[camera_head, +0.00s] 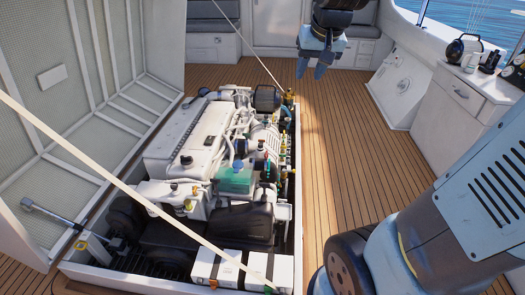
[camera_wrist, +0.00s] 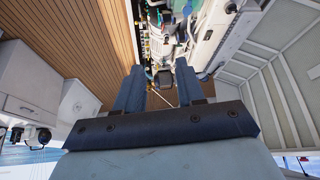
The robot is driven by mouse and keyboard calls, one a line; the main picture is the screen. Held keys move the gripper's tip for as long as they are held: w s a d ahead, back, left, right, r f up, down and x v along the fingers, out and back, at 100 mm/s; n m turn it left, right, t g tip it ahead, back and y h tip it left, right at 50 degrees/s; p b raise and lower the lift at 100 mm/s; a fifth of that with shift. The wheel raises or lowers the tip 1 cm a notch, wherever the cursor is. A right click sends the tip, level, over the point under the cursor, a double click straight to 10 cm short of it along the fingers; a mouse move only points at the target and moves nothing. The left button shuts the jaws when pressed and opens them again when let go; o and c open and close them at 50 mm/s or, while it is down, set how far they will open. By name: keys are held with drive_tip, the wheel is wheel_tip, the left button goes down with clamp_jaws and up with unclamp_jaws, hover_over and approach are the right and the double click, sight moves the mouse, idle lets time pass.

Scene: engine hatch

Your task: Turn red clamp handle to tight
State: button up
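My gripper (camera_head: 311,71) hangs in the air at the top of the head view, to the right of the engine and above the deck. In the wrist view its two blue fingers (camera_wrist: 159,72) stand apart with nothing between them, so it is open and empty. The white engine (camera_head: 188,138) sits in the open hatch, and its side fittings also show at the top of the wrist view (camera_wrist: 210,38). I cannot make out a red clamp handle in either view; it may be hidden or too small among the pipes and valves.
The raised hatch lid (camera_head: 60,110) stands left of the engine. A pale strap (camera_head: 120,190) crosses the head view diagonally. White batteries (camera_head: 232,268) sit at the hatch's near end. A white cabinet (camera_head: 455,100) stands at right. The wooden deck (camera_head: 340,150) between is clear.

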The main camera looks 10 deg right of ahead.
drive_tip(key=w+f+m, duration=0.1)
drive_tip(key=w+f, duration=0.3)
drive_tip(key=w, duration=0.5)
drive_tip(key=w+f, duration=0.3)
drive_tip(key=w, duration=0.5)
drive_tip(key=m+g+h, duration=0.1)
drive_tip(key=m+h, duration=0.1)
hover_over(266, 154)
drive_tip(key=s+a, duration=0.2)
drive_tip(key=s, duration=0.2)
wheel_tip(266, 154, down, 43)
drive_tip(key=x, duration=1.3)
drive_tip(key=shift+s+d, duration=0.1)
drive_tip(key=shift+d, duration=0.05)
clamp_jaws()
drive_tip(key=shift+a, duration=0.3)
